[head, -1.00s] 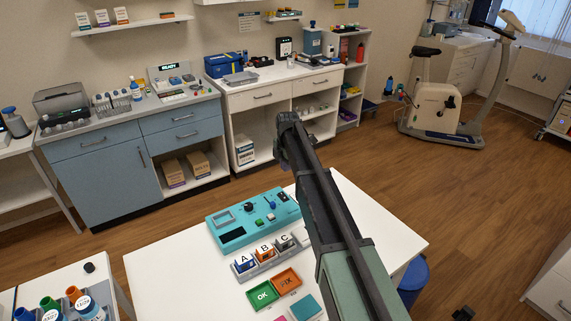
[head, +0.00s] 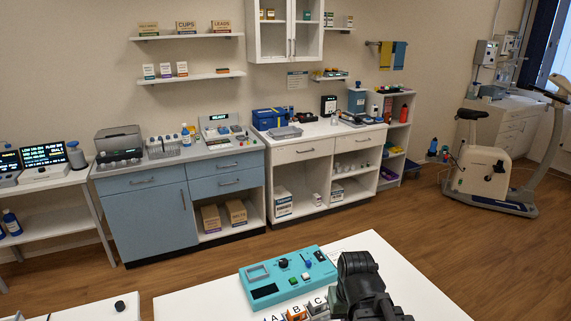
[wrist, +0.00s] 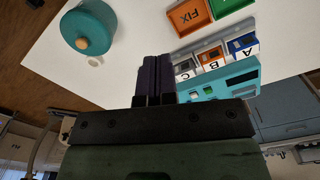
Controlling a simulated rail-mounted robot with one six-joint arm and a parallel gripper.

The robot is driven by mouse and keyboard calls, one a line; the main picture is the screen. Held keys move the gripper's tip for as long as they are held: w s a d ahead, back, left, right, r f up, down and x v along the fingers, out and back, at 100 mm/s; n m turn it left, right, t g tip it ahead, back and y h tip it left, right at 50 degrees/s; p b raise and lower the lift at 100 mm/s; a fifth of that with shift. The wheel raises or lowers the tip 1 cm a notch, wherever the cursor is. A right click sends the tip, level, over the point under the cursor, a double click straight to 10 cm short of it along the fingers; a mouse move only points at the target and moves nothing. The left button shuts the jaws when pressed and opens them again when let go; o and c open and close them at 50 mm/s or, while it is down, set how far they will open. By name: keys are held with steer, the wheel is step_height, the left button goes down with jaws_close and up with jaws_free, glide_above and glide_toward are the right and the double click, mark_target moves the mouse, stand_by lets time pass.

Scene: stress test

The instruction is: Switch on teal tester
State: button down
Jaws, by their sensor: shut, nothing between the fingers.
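The teal tester (head: 262,302) lies on the white table in the head view. It has a dark display, a pale-framed window, a black knob, a green button, a white button and a blue part near its right end. The display looks dark. In the wrist view the tester (wrist: 245,72) shows upside down, partly hidden behind my gripper. My gripper (wrist: 153,58) is shut, its two dark fingers together and empty. The fingers appear beside the lettered blocks and the tester; I cannot tell their height. My dark arm end covers the table right of the tester in the head view.
Blocks A (wrist: 242,44), B (wrist: 211,55) and C (wrist: 185,68) stand beside the tester. An orange FIX tray (wrist: 188,15) and a green tray (wrist: 228,5) lie near them. A round teal object with an orange knob (wrist: 82,43) is on the table.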

steer(key=w+n, duration=0.4)
steer(key=w, duration=1.6)
steer(key=n+t, duration=0.1)
steer(key=n, duration=1.4)
glide_above(318, 253)
steer(key=s, duration=0.1)
steer(key=n, duration=0.3)
steer(key=shift+y, duration=0.3)
steer(key=f+b, duration=0.9)
steer(key=w+f+b, duration=0.1)
steer(key=f+b, duration=0.4)
steer(key=shift+d, duration=0.1)
steer(key=shift+r, duration=0.1)
